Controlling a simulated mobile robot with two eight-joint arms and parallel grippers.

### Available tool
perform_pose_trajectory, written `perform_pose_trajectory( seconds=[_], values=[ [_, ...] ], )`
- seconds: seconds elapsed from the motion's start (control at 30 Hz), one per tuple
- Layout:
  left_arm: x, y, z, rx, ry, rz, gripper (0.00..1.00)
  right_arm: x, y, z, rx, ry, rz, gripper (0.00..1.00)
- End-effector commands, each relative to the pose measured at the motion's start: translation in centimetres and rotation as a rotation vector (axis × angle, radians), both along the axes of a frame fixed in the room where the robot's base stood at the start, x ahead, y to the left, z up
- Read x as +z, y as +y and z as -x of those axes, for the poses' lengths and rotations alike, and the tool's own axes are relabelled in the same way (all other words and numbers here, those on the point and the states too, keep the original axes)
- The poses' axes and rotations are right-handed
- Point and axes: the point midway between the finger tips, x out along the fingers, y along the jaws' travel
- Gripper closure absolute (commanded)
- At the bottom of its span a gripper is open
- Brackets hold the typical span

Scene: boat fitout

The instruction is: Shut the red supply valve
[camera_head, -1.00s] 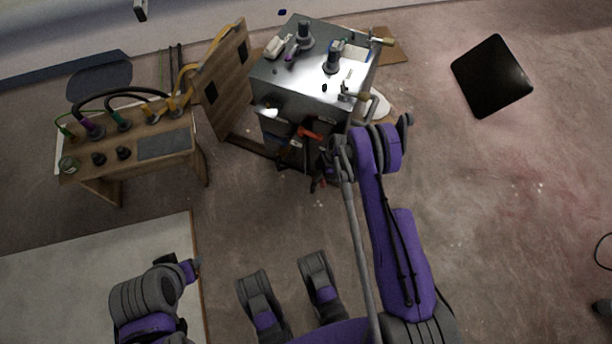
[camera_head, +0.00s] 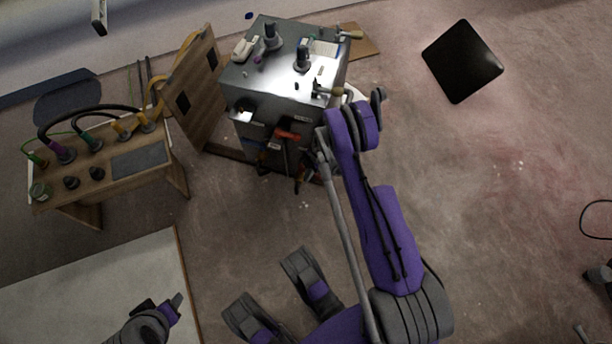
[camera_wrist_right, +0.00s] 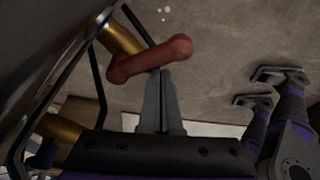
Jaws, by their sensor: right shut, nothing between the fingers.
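The red supply valve handle (camera_wrist_right: 150,60) is a red bar with rounded ends, next to a brass pipe (camera_wrist_right: 122,33) in the right wrist view. In the head view, a small orange-red handle (camera_head: 287,135) shows on the front of the metal cabinet. My right gripper (camera_wrist_right: 162,72) is shut and empty, its fingertips at the lower edge of the red bar in the right wrist view. Whether they touch it I cannot tell. In the head view my right arm partly hides this area. My left gripper (camera_head: 177,301) is low at the left, away from the cabinet; its jaws are unclear.
A black square (camera_head: 462,60) lies at the right on open floor.

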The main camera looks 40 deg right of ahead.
Motion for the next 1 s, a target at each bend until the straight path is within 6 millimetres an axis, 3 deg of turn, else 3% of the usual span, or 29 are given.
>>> perform_pose_trajectory(
  seconds=[0.57, 0.67, 1.0],
  values=[
    [0.0, 0.0, 0.0, 0.000, 0.000, 0.000, 0.50, 0.2, 0.0, 0.0, 0.000, 0.000, 0.000, 1.00],
    [0.3, 0.0, 0.1, 0.000, -0.001, 0.000, 0.50, 1.1, 0.0, 0.0, 0.000, 0.000, 0.000, 1.00],
    [2.2, 0.0, 0.4, 0.000, -0.005, 0.000, 0.50, 7.6, -0.1, 0.0, 0.000, 0.000, 0.000, 1.00]
  ],
)
